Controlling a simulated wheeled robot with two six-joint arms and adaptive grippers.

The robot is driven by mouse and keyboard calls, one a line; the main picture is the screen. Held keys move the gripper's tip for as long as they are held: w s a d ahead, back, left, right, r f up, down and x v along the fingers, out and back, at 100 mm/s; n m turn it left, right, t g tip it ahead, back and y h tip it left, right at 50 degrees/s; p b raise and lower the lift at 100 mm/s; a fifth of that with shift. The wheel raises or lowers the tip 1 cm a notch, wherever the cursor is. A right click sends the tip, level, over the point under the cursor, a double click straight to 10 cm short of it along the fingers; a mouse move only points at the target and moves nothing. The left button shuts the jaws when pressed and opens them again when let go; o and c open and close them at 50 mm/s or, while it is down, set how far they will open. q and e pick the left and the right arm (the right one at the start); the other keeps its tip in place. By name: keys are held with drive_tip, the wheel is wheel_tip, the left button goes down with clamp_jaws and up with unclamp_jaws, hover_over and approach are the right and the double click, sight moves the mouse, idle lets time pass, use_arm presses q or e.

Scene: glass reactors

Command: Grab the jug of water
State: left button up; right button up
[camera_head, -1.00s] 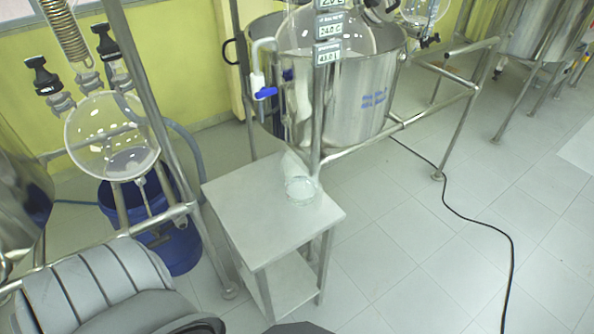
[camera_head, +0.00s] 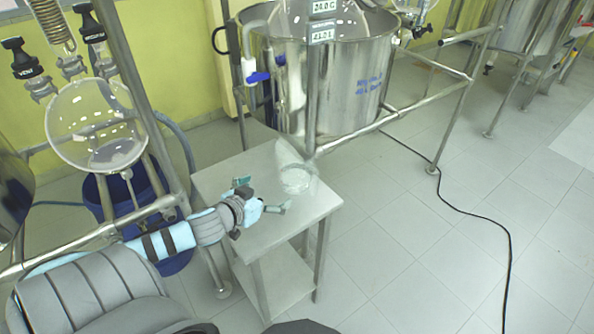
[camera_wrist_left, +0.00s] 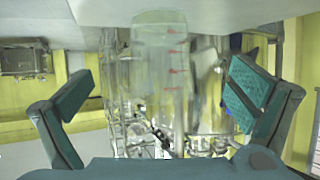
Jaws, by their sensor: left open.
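The jug of water (camera_head: 297,180) is a clear, see-through vessel standing upright on the small steel table (camera_head: 218,183), near its far right corner. In the left wrist view the jug (camera_wrist_left: 162,62) appears upside down, with red marks on its side, between the two fingers in the picture. My left gripper (camera_head: 263,195) is open and empty over the table, left of the jug and apart from it. Its two teal-padded fingers also show in the left wrist view (camera_wrist_left: 162,105), spread wide. My right gripper is not in view.
A large steel vat (camera_head: 345,85) in a tubular frame stands right behind the table. A round glass flask (camera_head: 95,125) hangs over a blue bucket (camera_head: 125,200) on the left. A black cable (camera_head: 470,210) crosses the otherwise open floor on the right.

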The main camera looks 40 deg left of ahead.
sight(285, 175)
use_arm(q)
drive_tip(key=shift+t+h, duration=0.3)
drive_tip(key=shift+t, duration=0.2)
drive_tip(key=w+b, duration=0.2)
drive_tip(key=w+a+b, duration=0.1)
drive_tip(key=w+b, duration=0.1)
drive_tip(key=w, duration=0.1)
drive_tip(key=shift+w+a+f, duration=0.15)
drive_tip(key=shift+w+a, duration=0.05)
drive_tip(key=shift+w, duration=0.1)
drive_tip(key=b+x, duration=0.4)
drive_tip(key=x, duration=0.5)
drive_tip(key=shift+w+f+b, duration=0.2)
drive_tip(key=shift+w+b, duration=0.1)
drive_tip(key=shift+b, duration=0.05)
drive_tip(key=shift+w, duration=0.15)
drive_tip(key=shift+r, duration=0.1)
drive_tip(key=c, duration=1.2)
drive_tip(key=shift+c, duration=0.2)
